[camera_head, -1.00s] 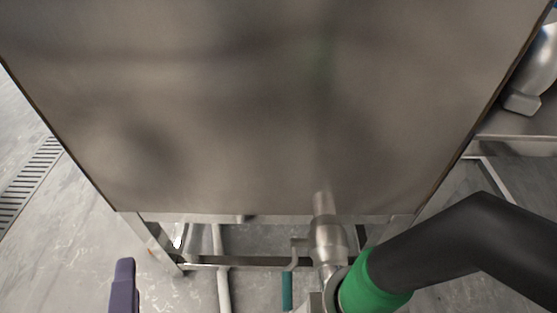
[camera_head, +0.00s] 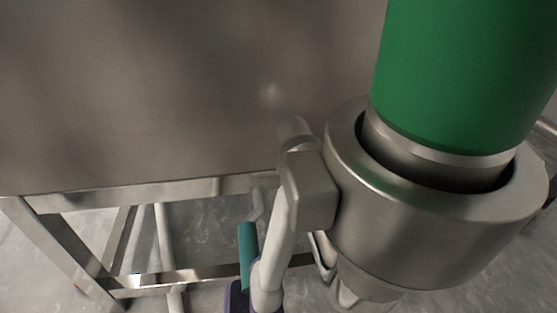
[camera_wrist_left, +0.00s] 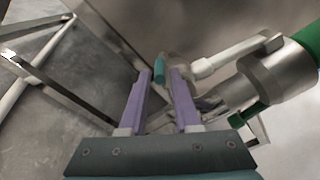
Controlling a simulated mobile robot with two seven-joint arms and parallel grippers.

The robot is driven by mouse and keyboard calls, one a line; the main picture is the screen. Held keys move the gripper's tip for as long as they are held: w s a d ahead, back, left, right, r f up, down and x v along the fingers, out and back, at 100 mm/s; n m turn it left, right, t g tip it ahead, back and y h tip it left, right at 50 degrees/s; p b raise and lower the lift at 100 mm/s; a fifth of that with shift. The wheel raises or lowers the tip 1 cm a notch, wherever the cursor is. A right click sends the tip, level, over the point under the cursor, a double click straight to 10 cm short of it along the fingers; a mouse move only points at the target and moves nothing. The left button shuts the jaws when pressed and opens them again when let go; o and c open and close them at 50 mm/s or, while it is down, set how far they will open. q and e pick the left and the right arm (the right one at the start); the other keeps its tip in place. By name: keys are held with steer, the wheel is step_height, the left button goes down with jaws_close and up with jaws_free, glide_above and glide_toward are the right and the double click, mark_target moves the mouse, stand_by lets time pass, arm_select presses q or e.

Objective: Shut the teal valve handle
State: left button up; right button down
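The teal valve handle (camera_head: 247,245) shows low in the head view, below the metal tank and left of a pale metal pipe. In the left wrist view the teal handle (camera_wrist_left: 159,68) lies at the tips of my left gripper's purple fingers (camera_wrist_left: 161,82), one finger to each side. The fingers stand apart; I cannot tell whether either touches the handle. In the head view my left gripper (camera_head: 238,297) shows only as purple parts just below the handle, partly behind the pipe. My right gripper is in neither view.
A large metal tank wall (camera_head: 130,95) fills the upper left. A thick metal fitting (camera_head: 435,230) with a green sleeve (camera_head: 465,70) stands close on the right and blocks the view. A metal frame (camera_head: 75,250) stands below the tank on the grey floor.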

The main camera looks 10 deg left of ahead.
mark_target(249, 221)
arm_select(q)
steer(key=b+x, duration=0.1)
steer(key=x, duration=0.4)
steer(key=shift+s, duration=0.1)
steer(key=shift+c, duration=0.4)
jaws_close()
stand_by(0.9)
